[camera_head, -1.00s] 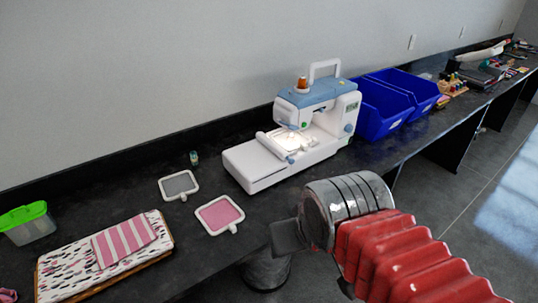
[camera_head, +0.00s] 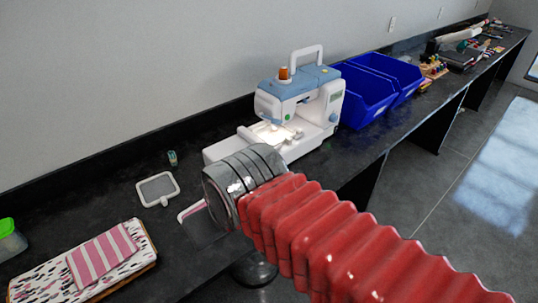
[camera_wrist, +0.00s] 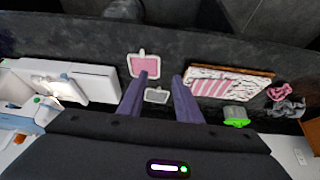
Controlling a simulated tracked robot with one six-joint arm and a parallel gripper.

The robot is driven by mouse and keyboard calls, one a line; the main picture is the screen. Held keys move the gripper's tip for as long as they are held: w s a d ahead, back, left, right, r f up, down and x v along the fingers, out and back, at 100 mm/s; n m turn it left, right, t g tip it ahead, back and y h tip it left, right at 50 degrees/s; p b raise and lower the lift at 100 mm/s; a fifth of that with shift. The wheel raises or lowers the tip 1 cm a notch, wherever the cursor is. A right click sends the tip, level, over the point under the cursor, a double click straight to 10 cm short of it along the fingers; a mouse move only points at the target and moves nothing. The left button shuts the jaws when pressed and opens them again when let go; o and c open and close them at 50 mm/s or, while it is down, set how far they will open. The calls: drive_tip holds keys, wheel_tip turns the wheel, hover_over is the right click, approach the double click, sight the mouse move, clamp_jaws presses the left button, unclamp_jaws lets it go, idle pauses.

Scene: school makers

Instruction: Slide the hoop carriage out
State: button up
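A white and blue embroidery machine (camera_head: 300,100) stands on the dark counter, with its lit needle area facing me. Its white bed (camera_head: 218,151) extends left, partly hidden by my arm in the head view. The white hoop carriage (camera_head: 258,137) shows only in part there, beside the lit area. In the wrist view the machine (camera_wrist: 30,108) and its bed (camera_wrist: 95,82) lie at the left. My gripper (camera_wrist: 160,77) is open and empty, its two fingers apart above the counter, to the side of the bed. The fingertips are mostly hidden in the head view.
A pink hoop (camera_wrist: 144,66) and a grey hoop (camera_wrist: 156,96) lie near my fingers. A patterned fabric board (camera_wrist: 245,75) and a green-lidded box (camera_wrist: 235,114) lie beyond. Blue bins (camera_head: 365,100) stand right of the machine. The wall runs behind the counter.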

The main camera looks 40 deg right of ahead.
drive_tip(key=shift+o, duration=0.4)
drive_tip(key=shift+o, duration=0.3)
drive_tip(key=shift+d, duration=0.1)
drive_tip(key=w+d+f+t+h, duration=0.2)
drive_tip(key=w+d+t, duration=0.1)
drive_tip(key=w+d, duration=0.9)
drive_tip(key=w+d+f+t+h, duration=0.25)
drive_tip(key=w+d, duration=0.65)
drive_tip(key=d, duration=0.6)
drive_tip(key=d+f+n+t+y, duration=0.1)
drive_tip(key=d+f+t+y, duration=0.15)
drive_tip(key=d+f, duration=0.6)
drive_tip(key=s+d+f+t+y, duration=0.1)
drive_tip(key=s+f+t, duration=0.3)
drive_tip(key=s, duration=0.4)
drive_tip(key=shift+s+f+m+y, duration=0.35)
drive_tip(key=shift+f+y, duration=0.25)
drive_tip(key=shift+y, duration=0.2)
